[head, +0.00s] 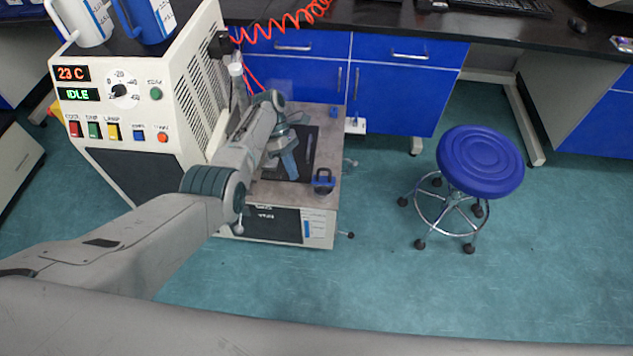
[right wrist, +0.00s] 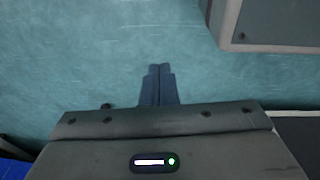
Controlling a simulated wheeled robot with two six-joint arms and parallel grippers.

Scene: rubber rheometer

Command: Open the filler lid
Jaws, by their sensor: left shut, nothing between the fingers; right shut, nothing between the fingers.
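A machine (head: 130,125) with a panel reading "23 C" and "IDLE" stands at the left. Beside it is a low cabinet (head: 328,150) with a brown top. A dark flat panel (head: 307,160) lies on that top, partly hidden by my left arm. A small black and blue handled piece (head: 323,181) sits at the top's front edge. I cannot tell which part is the filler lid. My left gripper (head: 290,168) is shut and empty, fingers down over the dark panel; contact is unclear. My right gripper (right wrist: 157,72) is shut and empty above the floor.
A blue stool (head: 480,162) stands on open green floor to the right. Blue drawers (head: 405,85) under a black bench line the back. A red coiled hose (head: 280,27) hangs behind the machine. A grey box corner (right wrist: 270,25) shows in the right wrist view.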

